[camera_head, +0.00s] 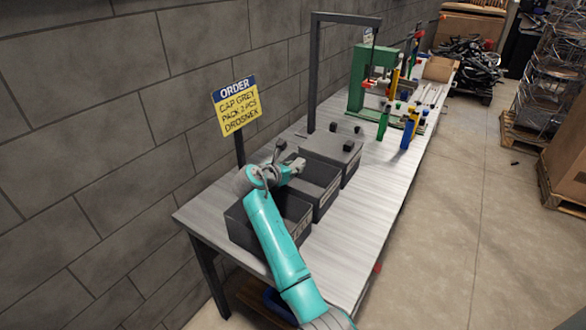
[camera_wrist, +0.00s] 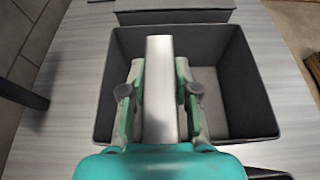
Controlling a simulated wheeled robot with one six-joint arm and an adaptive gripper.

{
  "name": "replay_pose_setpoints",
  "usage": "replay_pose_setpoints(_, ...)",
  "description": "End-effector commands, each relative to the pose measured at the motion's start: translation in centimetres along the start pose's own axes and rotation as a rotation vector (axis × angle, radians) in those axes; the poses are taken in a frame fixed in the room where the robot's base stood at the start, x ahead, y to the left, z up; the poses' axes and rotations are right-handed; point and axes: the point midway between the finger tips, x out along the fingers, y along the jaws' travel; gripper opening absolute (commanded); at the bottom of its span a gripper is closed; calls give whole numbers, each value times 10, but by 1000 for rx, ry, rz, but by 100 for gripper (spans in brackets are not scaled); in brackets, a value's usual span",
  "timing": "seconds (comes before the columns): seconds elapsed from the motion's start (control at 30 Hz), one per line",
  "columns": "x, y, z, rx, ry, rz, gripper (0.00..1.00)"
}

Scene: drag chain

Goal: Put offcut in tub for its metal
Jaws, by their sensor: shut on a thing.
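The offcut is a pale silver bar (camera_wrist: 160,88). My gripper (camera_wrist: 160,72) is shut on it, with a finger on each side, and holds it over an open dark grey tub (camera_wrist: 248,92). The tub's visible floor looks bare. In the head view my gripper (camera_head: 296,166) is above the middle tub (camera_head: 327,193). A nearer open dark tub (camera_head: 298,233) stands in front of it and is partly hidden by my arm. Both tubs have light labels on the right side, too small to read surely. The offcut cannot be made out in the head view.
An order sign (camera_head: 236,105) on a post stands by the wall. The bench's right strip is clear.

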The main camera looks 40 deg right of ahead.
Motion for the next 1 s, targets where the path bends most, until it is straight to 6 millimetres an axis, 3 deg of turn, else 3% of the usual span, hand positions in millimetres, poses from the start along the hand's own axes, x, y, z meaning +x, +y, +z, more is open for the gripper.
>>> replay_pose_setpoints(0.23, 2, 0, -5, 0, 0, 0, 0)
replay_pose_setpoints(0.27, 2, 0, -5, 0, 0, -1, 35)
replay_pose_setpoints(0.33, 2, 0, -5, 0, 0, 0, 53)
replay_pose_setpoints(0.37, 2, 0, -5, 0, 0, 0, 56)
replay_pose_setpoints(0.77, -1, 0, 2, 1, -1, 1, 56)
replay_pose_setpoints(1.0, -41, 1, 0, 1, -1, 3, 56)
